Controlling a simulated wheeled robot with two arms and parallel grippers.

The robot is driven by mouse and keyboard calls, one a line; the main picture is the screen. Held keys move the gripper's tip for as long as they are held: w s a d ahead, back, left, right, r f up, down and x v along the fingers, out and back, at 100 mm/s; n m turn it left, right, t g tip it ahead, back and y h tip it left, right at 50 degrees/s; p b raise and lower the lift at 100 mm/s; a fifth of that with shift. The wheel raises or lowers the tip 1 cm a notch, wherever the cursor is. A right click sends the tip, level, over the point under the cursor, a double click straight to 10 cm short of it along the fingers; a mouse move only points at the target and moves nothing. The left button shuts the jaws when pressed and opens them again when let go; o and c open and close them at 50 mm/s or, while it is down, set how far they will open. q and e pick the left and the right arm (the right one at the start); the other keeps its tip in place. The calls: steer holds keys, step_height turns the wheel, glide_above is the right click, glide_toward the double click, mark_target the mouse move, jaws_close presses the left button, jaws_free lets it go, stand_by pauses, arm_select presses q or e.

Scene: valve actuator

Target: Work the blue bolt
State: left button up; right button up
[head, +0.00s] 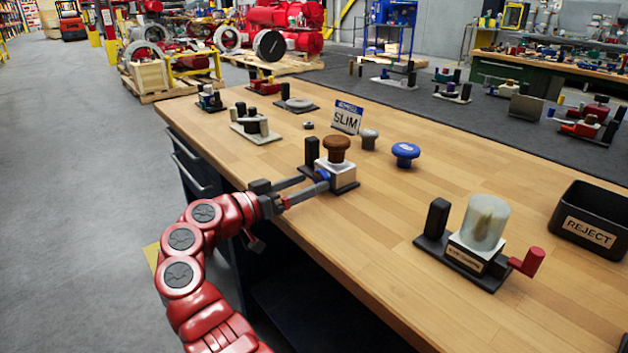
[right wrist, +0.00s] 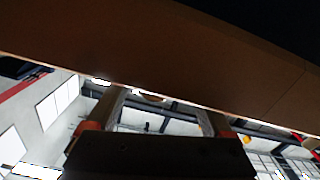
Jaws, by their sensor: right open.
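The blue bolt (head: 322,174) is a small blue piece on the left side of a white block (head: 336,172), which has a brown knob (head: 336,148) on top and stands on a dark base with a black post (head: 311,152). My right gripper (head: 314,183) reaches in from the table's left edge. Its two fingers are apart, with their tips close beside the blue bolt; I cannot tell whether they touch it. In the right wrist view the spread fingers (right wrist: 158,115) show below a brown surface, and the bolt cannot be made out. My left gripper is not in view.
A clear-domed unit (head: 482,225) with a red handle stands at the front right, near a black REJECT bin (head: 593,220). The wooden table (head: 375,235) is clear in the middle.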

steer(key=v, duration=1.4)
steer(key=shift+s+a+p, duration=0.25)
steer(key=shift+s+p, duration=0.05)
